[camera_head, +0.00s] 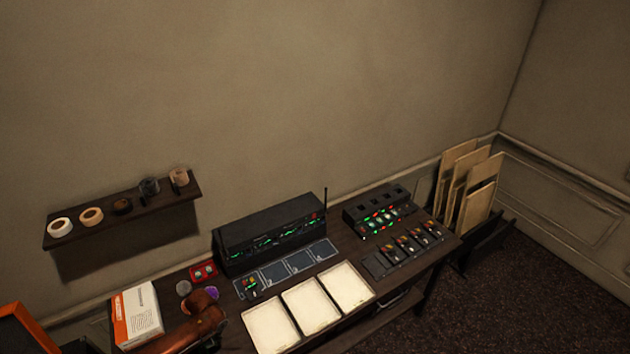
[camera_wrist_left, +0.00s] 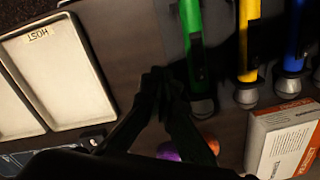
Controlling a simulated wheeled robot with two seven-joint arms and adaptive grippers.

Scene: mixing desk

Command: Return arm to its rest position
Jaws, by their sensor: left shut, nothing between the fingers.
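My left gripper (camera_wrist_left: 160,74) shows in the left wrist view as two dark fingers with their tips together, shut and empty. It points over the dark desktop, between a white tray marked HOST (camera_wrist_left: 62,75) and a green microphone (camera_wrist_left: 193,50). In the head view a brown, rounded form shows at the bottom left, over the desk's front; I cannot make out the fingertips there. My right gripper is in neither view.
Yellow (camera_wrist_left: 248,45) and blue (camera_wrist_left: 292,40) microphones lie beside the green one. An orange-and-white box (camera_head: 138,315) stands on the desk's left. Behind the trays (camera_head: 310,306) are a black rack unit (camera_head: 270,230) and a control panel (camera_head: 375,215). A shelf (camera_head: 125,212) hangs above.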

